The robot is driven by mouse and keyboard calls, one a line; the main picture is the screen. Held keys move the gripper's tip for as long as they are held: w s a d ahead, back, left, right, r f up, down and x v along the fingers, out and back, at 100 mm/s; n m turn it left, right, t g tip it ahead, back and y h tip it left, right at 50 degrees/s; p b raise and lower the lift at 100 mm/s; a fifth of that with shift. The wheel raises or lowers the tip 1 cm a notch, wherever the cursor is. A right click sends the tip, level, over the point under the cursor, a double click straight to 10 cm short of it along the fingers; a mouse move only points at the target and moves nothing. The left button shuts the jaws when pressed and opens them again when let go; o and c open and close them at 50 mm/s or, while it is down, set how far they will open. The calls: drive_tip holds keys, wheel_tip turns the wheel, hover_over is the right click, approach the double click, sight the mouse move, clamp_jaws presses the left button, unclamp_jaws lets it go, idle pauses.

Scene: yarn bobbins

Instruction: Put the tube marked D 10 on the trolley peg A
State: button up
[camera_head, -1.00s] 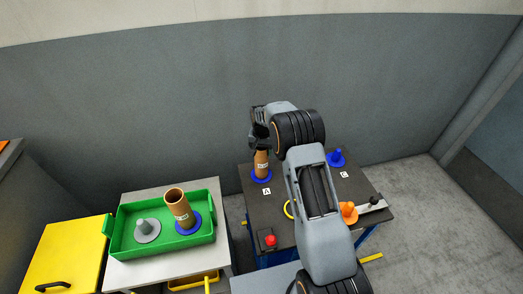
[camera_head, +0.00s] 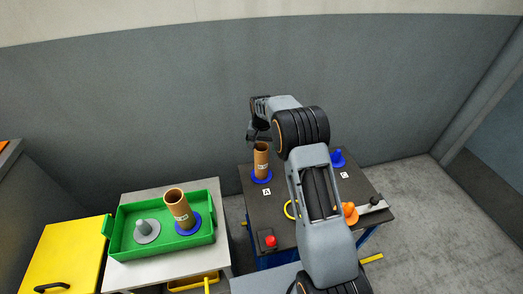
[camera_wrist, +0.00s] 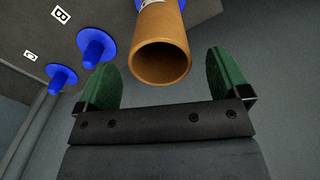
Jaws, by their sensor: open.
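A brown cardboard tube (camera_head: 261,160) stands upright on the blue peg beside the A label (camera_head: 266,191) on the dark trolley top (camera_head: 330,222). Its printed mark is too small to read. In the wrist view the same tube (camera_wrist: 160,50) shows its open end, with its blue base (camera_wrist: 140,3) partly visible behind. My gripper (camera_head: 258,137) is at the top of this tube, open; in the wrist view its green fingers (camera_wrist: 160,78) are spread to either side, apart from the tube. The peg inside the tube is hidden.
A second brown tube (camera_head: 178,208) stands, slightly tilted in view, on a blue base in the green tray (camera_head: 122,245), beside a grey peg (camera_head: 147,231). Blue pegs B (camera_wrist: 97,47) and C (camera_wrist: 60,77) are empty. An orange object (camera_head: 349,213) and red button (camera_head: 270,240) are on the trolley.

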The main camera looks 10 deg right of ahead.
wheel_tip(320, 180, up, 10)
idle(0.4)
drive_tip(key=shift+f, duration=0.1)
drive_tip(key=s+f+n, duration=0.2)
drive_tip(key=s+f, duration=0.1)
drive_tip(key=s, duration=0.2)
drive_tip(key=s+r+n+t+p, duration=0.1)
drive_tip(key=s+r, duration=0.5)
drive_tip(key=s, duration=0.7)
drive_tip(key=s+r+n+t+p, duration=0.1)
drive_tip(key=s+r+t+p, duration=0.1)
drive_tip(key=s+r, duration=0.5)
drive_tip(key=shift+s+a+t+p, duration=0.15)
drive_tip(key=shift+s+t+p, duration=0.25)
drive_tip(key=shift+s, duration=3)
